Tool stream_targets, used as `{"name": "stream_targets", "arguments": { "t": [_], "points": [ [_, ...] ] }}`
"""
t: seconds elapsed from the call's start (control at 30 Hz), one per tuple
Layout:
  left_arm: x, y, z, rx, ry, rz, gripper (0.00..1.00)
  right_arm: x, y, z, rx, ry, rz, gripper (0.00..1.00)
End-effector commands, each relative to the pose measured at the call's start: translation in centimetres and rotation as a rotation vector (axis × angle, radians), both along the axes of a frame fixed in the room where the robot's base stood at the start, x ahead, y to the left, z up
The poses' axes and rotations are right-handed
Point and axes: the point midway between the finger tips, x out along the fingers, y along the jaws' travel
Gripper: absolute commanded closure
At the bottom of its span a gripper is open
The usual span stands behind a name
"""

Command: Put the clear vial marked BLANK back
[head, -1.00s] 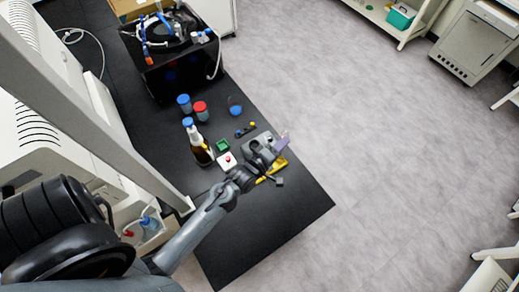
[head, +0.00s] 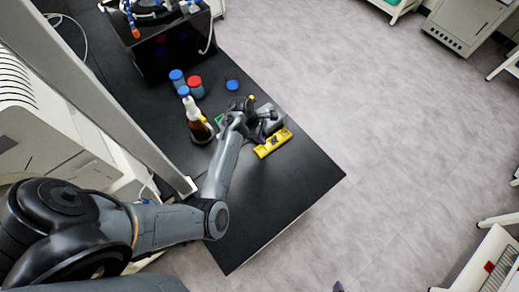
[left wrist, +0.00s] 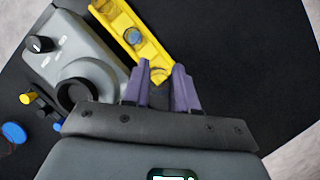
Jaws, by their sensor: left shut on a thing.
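My left gripper (head: 258,124) is over the right part of the black bench, beside the grey device. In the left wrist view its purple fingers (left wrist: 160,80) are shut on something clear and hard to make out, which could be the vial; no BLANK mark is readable. The yellow rack (head: 272,142) lies on the bench just beyond the fingertips, also seen in the left wrist view (left wrist: 118,18). A round bluish-grey top (left wrist: 133,37) shows in it. A small purple tip (head: 338,287) at the bottom edge of the head view looks like part of my right gripper.
The grey device (left wrist: 75,60) with a black knob and dark round cup stands close to the left fingers. A brown bottle (head: 197,122), blue-capped jar (head: 178,79), red-capped jar (head: 195,87) and blue lid (head: 232,85) stand farther back. The bench's front right is clear.

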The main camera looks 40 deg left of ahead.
Motion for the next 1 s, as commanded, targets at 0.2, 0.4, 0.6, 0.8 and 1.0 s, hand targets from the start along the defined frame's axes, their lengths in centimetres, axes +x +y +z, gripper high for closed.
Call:
{"name": "stream_targets", "arguments": {
  "t": [0.2, 0.4, 0.6, 0.8, 1.0],
  "points": [
    [-0.2, -0.3, -2.9, -0.016, 0.02, 0.004, 1.0, 0.0, 0.0, -0.5, -0.001, 0.0, 0.001, 0.0],
    [-0.2, -0.3, -4.3, -0.014, 0.018, 0.004, 1.0, 0.0, 0.0, -0.6, 0.0, -0.001, 0.0, 0.0],
    [-0.2, -0.2, -6.7, -0.014, 0.019, 0.004, 1.0, 0.0, 0.1, -1.0, 0.004, -0.001, -0.002, 0.0],
    [-0.2, -0.3, -7.5, -0.013, 0.016, 0.003, 1.0, 0.0, 0.2, -1.0, 0.007, -0.001, -0.005, 0.0],
    [-0.2, -0.3, -7.5, -0.013, 0.015, 0.004, 1.0, 0.0, 0.2, -1.0, 0.008, -0.001, -0.006, 0.0]
  ]
}}
